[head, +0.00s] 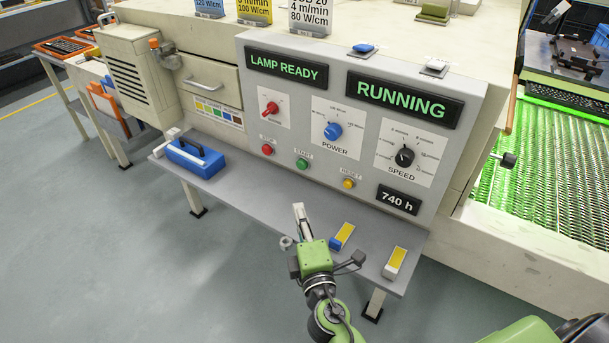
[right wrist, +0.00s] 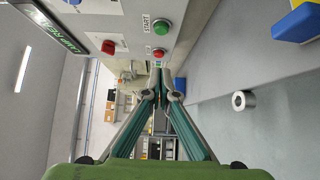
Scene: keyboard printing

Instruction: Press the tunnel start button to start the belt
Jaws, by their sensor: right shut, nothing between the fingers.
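The green START button (head: 302,163) sits on the lower part of the grey control panel (head: 270,190), between the red STOP button (head: 267,149) and the yellow RESET button (head: 348,183). My right gripper (head: 299,210) is shut and empty, below START in the head view and apart from it. In the right wrist view the closed fingertips (right wrist: 164,96) lie below the START button (right wrist: 161,27) and the STOP button (right wrist: 158,54) in the picture. The panel display (head: 402,100) reads RUNNING in green. The belt (head: 545,150) at the right is lit green. My left gripper is not in view.
A grey shelf (head: 240,205) runs below the panel. It holds a blue case (head: 195,158) and two yellow-topped blocks (head: 342,236) (head: 396,262). A metal ring (head: 286,243) lies by my right gripper. Above the buttons are a red switch (head: 270,108), POWER knob (head: 333,130) and SPEED knob (head: 404,156).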

